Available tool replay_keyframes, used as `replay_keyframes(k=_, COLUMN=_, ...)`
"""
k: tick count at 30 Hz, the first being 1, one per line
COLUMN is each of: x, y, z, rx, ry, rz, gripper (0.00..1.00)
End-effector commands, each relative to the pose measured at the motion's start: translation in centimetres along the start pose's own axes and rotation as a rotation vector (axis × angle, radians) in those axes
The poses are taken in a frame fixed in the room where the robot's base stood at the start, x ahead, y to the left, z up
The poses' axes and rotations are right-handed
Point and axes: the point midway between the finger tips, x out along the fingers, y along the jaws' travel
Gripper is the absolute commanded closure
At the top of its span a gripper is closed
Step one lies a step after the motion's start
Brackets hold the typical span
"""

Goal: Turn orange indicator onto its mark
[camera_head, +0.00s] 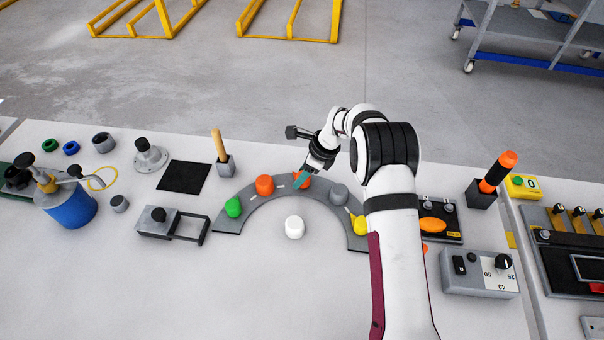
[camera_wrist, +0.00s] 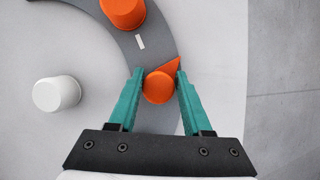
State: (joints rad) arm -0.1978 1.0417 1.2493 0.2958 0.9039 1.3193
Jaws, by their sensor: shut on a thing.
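The orange indicator (camera_wrist: 158,88) is a round knob with a pointed tip, standing on the grey curved plate (camera_wrist: 165,119). In the wrist view its tip points up and to the right. My gripper (camera_wrist: 156,78) is shut on it, with one teal finger on each side. In the head view the fingers (camera_head: 300,182) partly hide the indicator (camera_head: 307,180). A short white mark (camera_wrist: 140,42) lies on the plate between the indicator and an orange knob (camera_wrist: 123,12). The tip does not point at this mark. Whether another mark is hidden by my gripper, I cannot tell.
Green (camera_head: 233,207), grey (camera_head: 339,194) and yellow (camera_head: 360,225) knobs also stand on the curved plate. A white knob (camera_head: 294,227) stands inside the curve. A wooden-handled tool in a grey holder (camera_head: 225,167) is behind left. The front table area is clear.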

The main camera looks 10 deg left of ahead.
Motion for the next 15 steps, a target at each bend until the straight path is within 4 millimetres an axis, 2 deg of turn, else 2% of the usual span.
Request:
replay_keyframes(k=8, x=0.26, y=0.41, z=-0.14, rx=-0.106, ry=0.001, rz=0.059, gripper=1.0)
replay_keyframes(k=15, x=0.32, y=0.49, z=-0.19, rx=-0.301, ry=0.0, rz=0.14, gripper=1.0)
